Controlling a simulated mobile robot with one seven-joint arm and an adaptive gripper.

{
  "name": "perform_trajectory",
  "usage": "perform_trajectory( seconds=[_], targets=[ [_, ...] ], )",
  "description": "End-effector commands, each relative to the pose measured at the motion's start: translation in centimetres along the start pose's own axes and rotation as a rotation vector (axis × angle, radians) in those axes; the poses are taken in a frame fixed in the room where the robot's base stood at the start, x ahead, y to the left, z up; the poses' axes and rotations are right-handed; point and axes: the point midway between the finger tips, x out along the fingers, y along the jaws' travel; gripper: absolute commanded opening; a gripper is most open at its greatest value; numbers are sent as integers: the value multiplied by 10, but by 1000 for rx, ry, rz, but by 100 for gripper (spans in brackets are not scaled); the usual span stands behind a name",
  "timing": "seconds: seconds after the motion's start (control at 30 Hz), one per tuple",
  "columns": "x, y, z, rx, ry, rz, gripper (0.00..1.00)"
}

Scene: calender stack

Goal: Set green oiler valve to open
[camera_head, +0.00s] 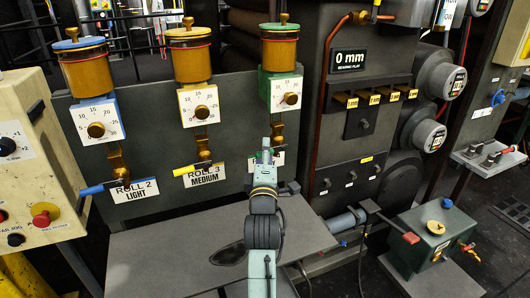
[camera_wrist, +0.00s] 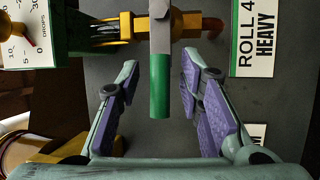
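The green oiler (camera_head: 280,75) hangs on the grey panel with an amber reservoir and a green-framed drip dial. Its dial block also shows at the left of the wrist view (camera_wrist: 30,45). Its brass valve (camera_wrist: 185,24) carries a grey lever with a green sleeve (camera_wrist: 160,95), standing crosswise to the brass pipe line. My gripper (camera_head: 265,152) covers most of this valve in the head view. In the wrist view my gripper (camera_wrist: 160,65) is open, with one purple-padded finger on each side of the green sleeve and visible gaps to both.
The blue-capped oiler (camera_head: 92,88) and yellow-capped oiler (camera_head: 192,72) stand to the left, with blue and yellow levers. The ROLL 4 HEAVY label (camera_wrist: 256,35) lies close beside the valve. A copper pipe (camera_head: 325,85) and dark cabinet stand to the right.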

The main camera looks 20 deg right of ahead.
Motion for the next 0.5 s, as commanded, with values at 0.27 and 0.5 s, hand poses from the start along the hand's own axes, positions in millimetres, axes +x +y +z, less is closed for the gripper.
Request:
perform_trajectory(
  seconds=[0.27, 0.5],
  targets=[
    [0, 0, 0, 0, 0, 0, 21],
    [0, 0, 0, 0, 0, 1, 5]
  ],
)
